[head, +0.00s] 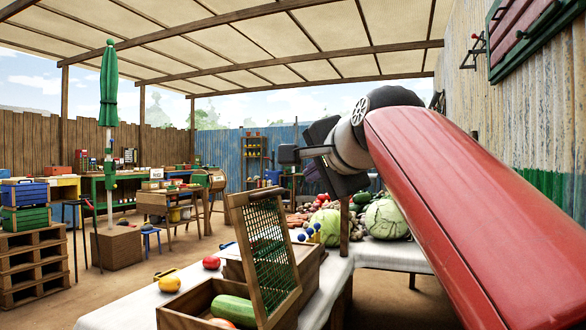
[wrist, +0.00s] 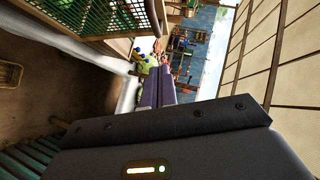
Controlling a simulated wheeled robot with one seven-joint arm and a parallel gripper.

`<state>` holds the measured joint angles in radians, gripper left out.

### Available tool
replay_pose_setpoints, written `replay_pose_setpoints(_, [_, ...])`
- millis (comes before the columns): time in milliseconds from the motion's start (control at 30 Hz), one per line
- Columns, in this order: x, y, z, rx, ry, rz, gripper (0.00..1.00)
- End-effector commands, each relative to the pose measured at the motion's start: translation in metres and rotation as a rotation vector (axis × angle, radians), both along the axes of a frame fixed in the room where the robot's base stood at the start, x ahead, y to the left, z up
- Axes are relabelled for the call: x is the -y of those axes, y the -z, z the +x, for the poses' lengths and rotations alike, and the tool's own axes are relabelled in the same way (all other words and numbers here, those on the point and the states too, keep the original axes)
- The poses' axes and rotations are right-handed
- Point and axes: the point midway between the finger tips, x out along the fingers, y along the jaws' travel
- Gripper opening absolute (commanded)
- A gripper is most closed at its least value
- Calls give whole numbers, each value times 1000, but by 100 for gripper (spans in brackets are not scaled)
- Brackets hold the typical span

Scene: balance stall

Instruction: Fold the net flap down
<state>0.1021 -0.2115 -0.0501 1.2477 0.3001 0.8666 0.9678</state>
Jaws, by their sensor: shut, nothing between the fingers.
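The net flap (head: 267,255), a wooden frame with green netting, stands raised and nearly upright on a wooden crate (head: 192,306) at the front of the white-topped table. In the wrist view the fingers (wrist: 158,85) point away from the camera, and the green netting (wrist: 90,22) shows at the upper left.
Another wooden box (head: 312,262) stands behind the flap. Cabbages (head: 387,219) are heaped behind. A closed green umbrella (head: 109,100) stands at left. The air above the crate is clear.

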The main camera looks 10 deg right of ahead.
Motion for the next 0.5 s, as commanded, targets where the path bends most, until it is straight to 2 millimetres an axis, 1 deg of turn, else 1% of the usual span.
replay_pose_setpoints(33, [-1,4,12,-4,-2,0,0])
replay_pose_setpoints(200, [-5,14,45,-2,-2,-1,0])
replay_pose_setpoints(300, [-18,21,53,-1,-4,-2,0])
replay_pose_setpoints(500, [-31,29,62,0,-2,-3,0])
